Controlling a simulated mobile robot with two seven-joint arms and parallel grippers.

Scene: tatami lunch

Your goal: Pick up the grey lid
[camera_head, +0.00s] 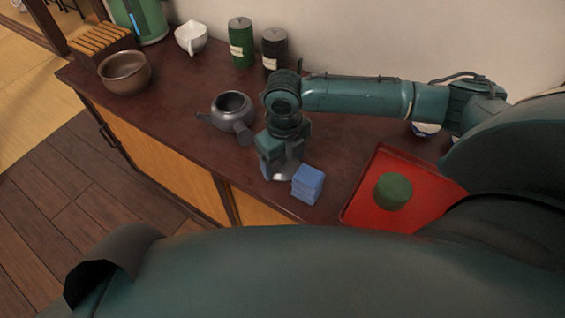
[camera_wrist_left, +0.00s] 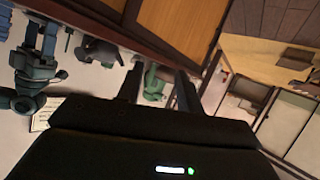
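The grey teapot (camera_head: 233,104) stands on the dark counter with its top open and its dark inside showing. My right gripper (camera_head: 279,168) points down at the counter's front, right of and nearer than the teapot. A light grey shiny shape shows at its lower end; I cannot tell whether it is the grey lid or part of the gripper. The fingertips are mostly hidden, so their opening is unclear. My left gripper (camera_wrist_left: 158,92) shows in the left wrist view with its two dark fingers apart and nothing seen held between them.
A blue box (camera_head: 308,184) stands just right of my right gripper. A red tray (camera_head: 362,206) holds a green round thing (camera_head: 393,191). A brown bowl (camera_head: 125,72), white pitcher (camera_head: 191,38), green canister (camera_head: 241,43) and black canister (camera_head: 275,50) stand farther back.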

